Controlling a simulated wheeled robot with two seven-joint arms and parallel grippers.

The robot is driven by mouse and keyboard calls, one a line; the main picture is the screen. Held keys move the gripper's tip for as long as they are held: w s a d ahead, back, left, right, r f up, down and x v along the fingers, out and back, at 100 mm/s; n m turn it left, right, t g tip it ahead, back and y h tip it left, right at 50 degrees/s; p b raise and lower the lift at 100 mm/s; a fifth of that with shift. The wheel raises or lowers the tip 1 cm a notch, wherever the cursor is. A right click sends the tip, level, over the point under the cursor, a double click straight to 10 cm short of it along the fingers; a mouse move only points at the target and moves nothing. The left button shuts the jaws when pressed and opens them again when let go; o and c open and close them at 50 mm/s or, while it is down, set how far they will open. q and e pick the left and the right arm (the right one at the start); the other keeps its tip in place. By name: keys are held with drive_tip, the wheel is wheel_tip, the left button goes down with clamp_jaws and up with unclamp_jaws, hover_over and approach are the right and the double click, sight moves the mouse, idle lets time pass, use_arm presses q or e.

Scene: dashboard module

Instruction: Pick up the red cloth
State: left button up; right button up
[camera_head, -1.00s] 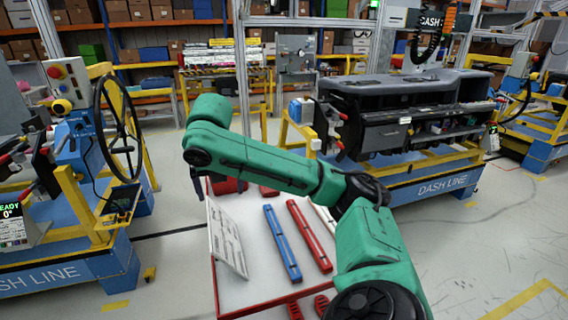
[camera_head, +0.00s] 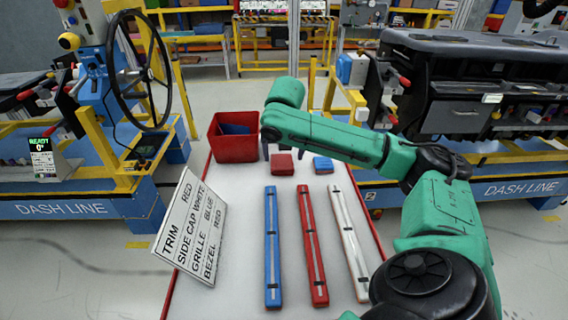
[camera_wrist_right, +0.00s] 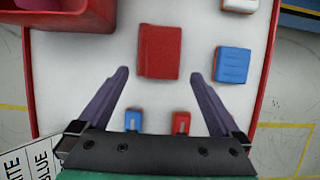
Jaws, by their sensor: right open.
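The red cloth (camera_head: 281,164) looks like a small folded red block lying flat on the white table top, right of the red bin. In the right wrist view the red cloth (camera_wrist_right: 159,52) lies just beyond and between my fingertips. My right gripper (camera_wrist_right: 158,75) is open and empty, pointed at the cloth from above; its height over the table is hard to tell. In the head view my green right arm comes in from the right, and the wrist partly hides the gripper. My left gripper is not in view.
A red bin (camera_head: 233,138) with something blue inside stands at the table's far left. A blue block (camera_head: 322,165) lies right of the cloth. Blue (camera_head: 272,245), red (camera_head: 313,245) and white (camera_head: 348,240) trim strips lie nearer. A lettered sign (camera_head: 190,230) stands at the left edge.

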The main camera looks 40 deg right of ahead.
sight(283, 162)
drive_tip(key=x, duration=0.4)
drive_tip(key=shift+w+d+f, duration=0.1)
drive_tip(key=shift+w+d, duration=0.1)
drive_tip(key=shift+d, duration=0.2)
drive_tip(key=shift+w+f, duration=0.2)
drive_tip(key=shift+f, duration=0.15)
drive_tip(key=shift+s, duration=0.1)
drive_tip(key=c, duration=1.3)
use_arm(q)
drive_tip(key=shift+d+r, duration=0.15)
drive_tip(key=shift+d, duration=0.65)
use_arm(e)
drive_tip(key=shift+r, duration=0.1)
drive_tip(key=shift+r, duration=0.3)
use_arm(q)
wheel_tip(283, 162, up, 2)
drive_tip(key=p, duration=0.2)
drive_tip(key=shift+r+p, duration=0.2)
drive_tip(key=shift+p, duration=0.15)
use_arm(e)
wheel_tip(283, 162, up, 19)
drive_tip(key=shift+r, duration=0.2)
